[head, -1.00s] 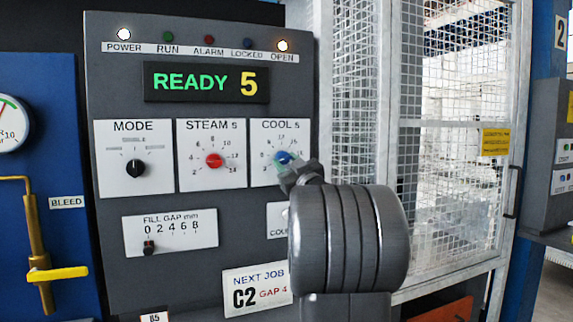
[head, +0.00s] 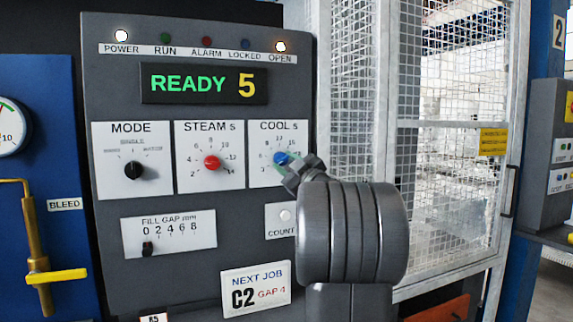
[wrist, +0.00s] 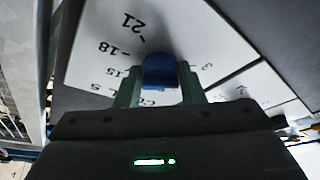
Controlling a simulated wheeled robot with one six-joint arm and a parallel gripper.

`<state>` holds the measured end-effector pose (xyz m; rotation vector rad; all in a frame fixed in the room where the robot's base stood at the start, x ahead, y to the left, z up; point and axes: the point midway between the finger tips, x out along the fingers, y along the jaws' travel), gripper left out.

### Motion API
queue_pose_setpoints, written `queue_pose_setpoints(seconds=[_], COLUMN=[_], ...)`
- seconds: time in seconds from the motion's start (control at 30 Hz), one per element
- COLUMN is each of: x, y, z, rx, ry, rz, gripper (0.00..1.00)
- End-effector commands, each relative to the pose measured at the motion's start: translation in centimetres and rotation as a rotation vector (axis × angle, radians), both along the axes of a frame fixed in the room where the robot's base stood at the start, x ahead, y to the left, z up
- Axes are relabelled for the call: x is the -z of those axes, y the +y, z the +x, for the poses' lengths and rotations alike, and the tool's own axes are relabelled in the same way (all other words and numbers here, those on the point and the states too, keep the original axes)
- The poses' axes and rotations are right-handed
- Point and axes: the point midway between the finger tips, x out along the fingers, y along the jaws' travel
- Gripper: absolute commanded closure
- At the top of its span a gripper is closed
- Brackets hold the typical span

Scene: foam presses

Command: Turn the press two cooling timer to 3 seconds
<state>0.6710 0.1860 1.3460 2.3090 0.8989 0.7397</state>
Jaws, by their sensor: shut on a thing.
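The blue cooling timer knob (head: 281,158) sits on the white COOL s plate (head: 259,178) at the right of the control panel. My gripper (head: 279,165) reaches it from the lower right, and its fingertips are at the knob. In the wrist view, the blue knob (wrist: 160,72) is between the two green fingers of my gripper (wrist: 160,88), which are shut on it. Dial numbers 15, 18 and 21 show on the plate in the wrist view. My gripper hides part of the dial, and I cannot read the knob's pointer.
The display (head: 204,84) reads READY 5. The red STEAM s knob (head: 212,162) and black MODE knob (head: 133,170) are to the left. A fill gap slider (head: 148,248) and a NEXT JOB card (head: 256,289) are below. A mesh guard (head: 450,150) stands right.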

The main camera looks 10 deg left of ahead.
Motion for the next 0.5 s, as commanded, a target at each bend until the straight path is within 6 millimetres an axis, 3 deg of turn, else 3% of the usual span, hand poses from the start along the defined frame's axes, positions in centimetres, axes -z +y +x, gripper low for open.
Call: queue_pose_setpoints(seconds=[0.1,0.13,0.23,0.5], x=[0.11,0.12,0.1,0.06], y=[0.02,0.02,0.02,-0.03], z=[0.01,0.02,0.01,-0.02], rx=[0.0,0.0,0.0,0.0], ry=[0.001,0.001,0.002,0.001], rz=[-0.001,-0.001,0.0,0.0], gripper=[0.87,0.63,0.44,0.44])
